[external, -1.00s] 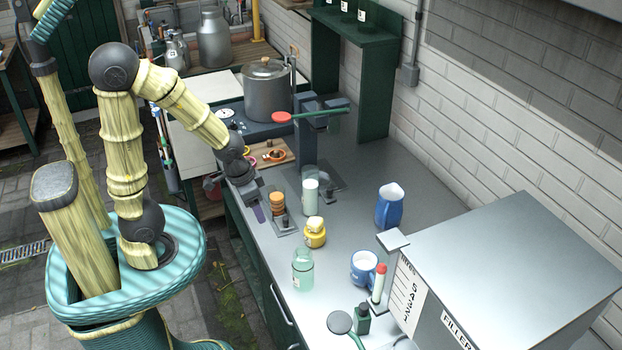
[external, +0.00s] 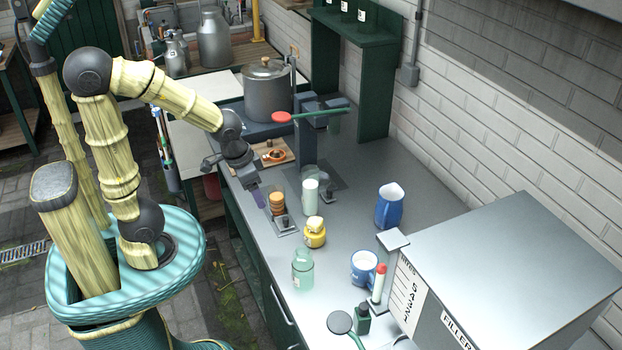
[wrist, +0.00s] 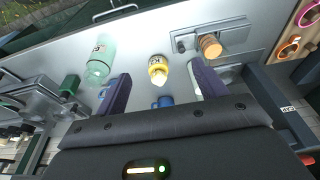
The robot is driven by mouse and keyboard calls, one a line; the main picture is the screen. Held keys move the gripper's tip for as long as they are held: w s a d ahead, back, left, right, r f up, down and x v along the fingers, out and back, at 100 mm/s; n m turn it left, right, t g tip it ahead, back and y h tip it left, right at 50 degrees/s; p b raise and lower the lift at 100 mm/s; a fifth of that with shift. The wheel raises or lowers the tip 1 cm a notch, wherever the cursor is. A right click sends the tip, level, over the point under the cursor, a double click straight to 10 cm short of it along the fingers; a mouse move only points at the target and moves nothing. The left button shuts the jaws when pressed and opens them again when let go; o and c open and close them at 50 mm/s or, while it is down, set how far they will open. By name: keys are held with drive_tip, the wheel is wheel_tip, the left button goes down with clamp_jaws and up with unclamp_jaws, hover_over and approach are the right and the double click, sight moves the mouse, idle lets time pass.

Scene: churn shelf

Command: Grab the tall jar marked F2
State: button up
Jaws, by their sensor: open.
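A tall pale green glass jar (external: 303,272) stands upright on the grey counter; it shows at upper left in the wrist view (wrist: 98,62), with a small label I cannot read surely. A shorter yellow jar (external: 315,236) with a pale yellow lid stands behind it, also labelled, and lies between my fingers' lines of sight in the wrist view (wrist: 157,66). A whitish-green cylinder (external: 310,197) stands farther back. I cannot tell which label reads F2. My gripper (external: 257,203) is open and empty, above the counter's left edge, apart from the jars; its purple fingers show in the wrist view (wrist: 160,82).
An orange stacked piece (external: 277,204) stands on a small plate near my gripper. A blue jug (external: 390,206), a blue mug (external: 364,268) and a large grey box (external: 500,265) stand to the right. A red-ended green bar (external: 310,117) juts out behind. The counter's back right is clear.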

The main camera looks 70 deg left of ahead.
drive_tip(key=w+a+f+m+t+p, duration=0.1)
drive_tip(key=w+a+m+t, duration=0.15)
drive_tip(key=w+a, duration=0.45)
drive_tip(key=w+a+f+m+t+p, duration=0.1)
drive_tip(key=w+a+t, duration=0.25)
drive_tip(key=a, duration=0.65)
drive_tip(key=s+f+m+t+h, duration=0.2)
drive_tip(key=s+f+t+h, duration=0.1)
drive_tip(key=s+f+h, duration=0.1)
drive_tip(key=shift+s+d+f+h+p, duration=0.15)
drive_tip(key=shift+s+f+h+p, duration=0.25)
drive_tip(key=shift+h, duration=0.6)
approach(310, 192)
drive_tip(key=w+f, duration=0.1)
drive_tip(key=w, duration=0.2)
drive_tip(key=w+f, duration=0.1)
drive_tip(key=w, duration=0.1)
drive_tip(key=shift+a+f+p, duration=0.25)
drive_tip(key=shift+f+p, duration=0.05)
